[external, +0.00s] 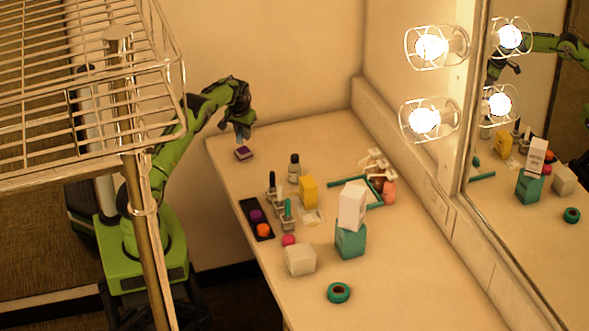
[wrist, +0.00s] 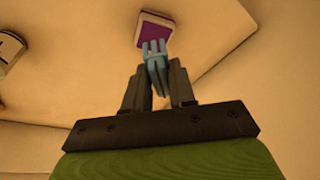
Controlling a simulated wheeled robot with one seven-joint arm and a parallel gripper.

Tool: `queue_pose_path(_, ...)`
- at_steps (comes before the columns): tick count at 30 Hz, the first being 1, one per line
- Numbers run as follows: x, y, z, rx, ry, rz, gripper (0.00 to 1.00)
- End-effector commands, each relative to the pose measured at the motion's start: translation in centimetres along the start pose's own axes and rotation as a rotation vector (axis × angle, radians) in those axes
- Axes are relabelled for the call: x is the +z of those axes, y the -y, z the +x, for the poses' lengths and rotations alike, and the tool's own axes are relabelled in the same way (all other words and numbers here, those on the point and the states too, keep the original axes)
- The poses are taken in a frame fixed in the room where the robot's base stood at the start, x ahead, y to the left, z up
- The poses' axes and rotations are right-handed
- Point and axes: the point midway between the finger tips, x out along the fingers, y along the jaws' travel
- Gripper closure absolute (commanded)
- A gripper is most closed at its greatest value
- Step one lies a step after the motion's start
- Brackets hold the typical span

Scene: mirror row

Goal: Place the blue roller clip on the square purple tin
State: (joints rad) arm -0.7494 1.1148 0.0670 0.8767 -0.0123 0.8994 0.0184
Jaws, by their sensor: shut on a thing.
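The square purple tin (external: 244,153) sits near the far left corner of the table in the external view. In the wrist view the tin (wrist: 153,30) shows its purple top with a pale rim, just beyond the fingertips. The blue roller clip (wrist: 155,60) is between the fingers of my gripper (wrist: 157,78), its prongs pointing toward the tin and overlapping its near edge in the picture. My gripper (external: 241,132) is shut on the clip, above the tin in the external view. Whether the clip touches the tin I cannot tell.
The mirror is at right. The tin's surroundings are clear.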

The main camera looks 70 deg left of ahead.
Motion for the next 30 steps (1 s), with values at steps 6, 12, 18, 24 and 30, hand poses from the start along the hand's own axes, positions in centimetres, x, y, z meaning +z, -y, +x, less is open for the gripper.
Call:
queue_pose_path(6, 1.0, -0.3, 3.6, 0.000, 0.002, 0.001, 1.00)
queue_pose_path(12, 0.9, -0.3, 3.5, 0.000, 0.001, 0.001, 1.00)
queue_pose_path(18, 1.0, -0.3, 3.7, 0.000, 0.001, 0.001, 0.60)
queue_pose_path(24, 1.0, -0.3, 3.7, 0.000, 0.001, 0.001, 0.50)
queue_pose_path(30, 0.8, -0.3, 3.1, 0.000, 0.000, 0.001, 0.50)
